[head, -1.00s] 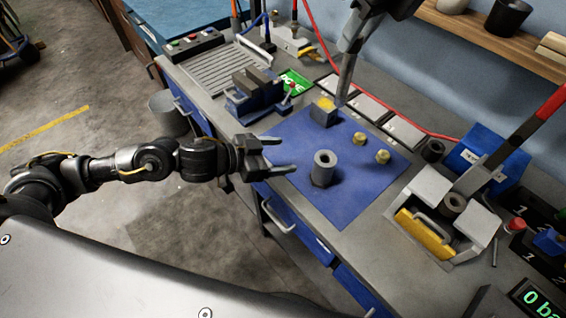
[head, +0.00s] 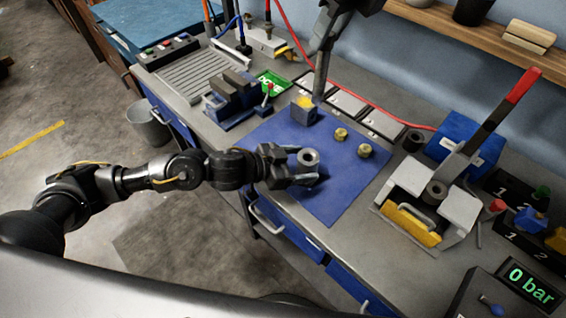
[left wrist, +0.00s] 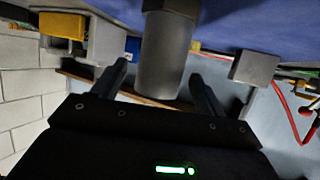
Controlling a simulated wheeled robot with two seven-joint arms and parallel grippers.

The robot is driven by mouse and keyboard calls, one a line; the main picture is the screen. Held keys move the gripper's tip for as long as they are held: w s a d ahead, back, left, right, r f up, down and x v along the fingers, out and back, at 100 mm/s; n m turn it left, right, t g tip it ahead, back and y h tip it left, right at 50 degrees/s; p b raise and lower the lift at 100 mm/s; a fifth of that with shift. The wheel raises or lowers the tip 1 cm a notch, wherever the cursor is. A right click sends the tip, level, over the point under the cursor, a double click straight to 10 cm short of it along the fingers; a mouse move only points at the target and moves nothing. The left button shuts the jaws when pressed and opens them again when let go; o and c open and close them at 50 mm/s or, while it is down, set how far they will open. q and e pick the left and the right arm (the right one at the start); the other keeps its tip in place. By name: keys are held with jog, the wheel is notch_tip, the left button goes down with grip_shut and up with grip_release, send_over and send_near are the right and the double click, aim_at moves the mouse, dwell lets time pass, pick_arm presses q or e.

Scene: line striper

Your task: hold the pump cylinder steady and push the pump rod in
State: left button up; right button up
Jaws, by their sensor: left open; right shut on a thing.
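The pump cylinder (head: 309,158) is a grey upright tube with an open top on the blue mat. My left gripper (head: 300,167) is open, with a finger on either side of it. In the left wrist view the cylinder (left wrist: 163,62) stands between the two spread fingers (left wrist: 158,88), with small gaps at both sides. My right gripper (head: 323,45) is at the top, beyond the mat. The rod's lower tip is partly hidden and is apart from the cylinder.
A vise (head: 232,98) stands at the left. A lever press with a red handle (head: 418,200) and a pressure display (head: 530,285) stand at the right.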

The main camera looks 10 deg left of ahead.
aim_at(320, 85)
pick_arm(q)
jog(key=shift+x, duration=1.25)
grip_shut()
pick_arm(e)
jog(key=f, duration=0.5)
jog(key=shift+w+d+f, duration=0.15)
jog(key=shift+d+f, duration=0.05)
jog(key=shift+f, duration=0.05)
notch_tip(320, 85, down, 4)
jog(key=n, duration=0.2)
jog(key=n+g, duration=0.1)
jog(key=shift+w+a+f+n+y, duration=0.1)
jog(key=shift+f+n+y, duration=0.05)
jog(key=shift+n+y, duration=0.2)
jog(key=shift+f+n+g, duration=0.3)
jog(key=shift+f+n, duration=0.05)
jog(key=shift+n, duration=0.5)
jog(key=n+g, duration=0.1)
jog(key=n, duration=0.3)
jog(key=shift+a, duration=0.2)
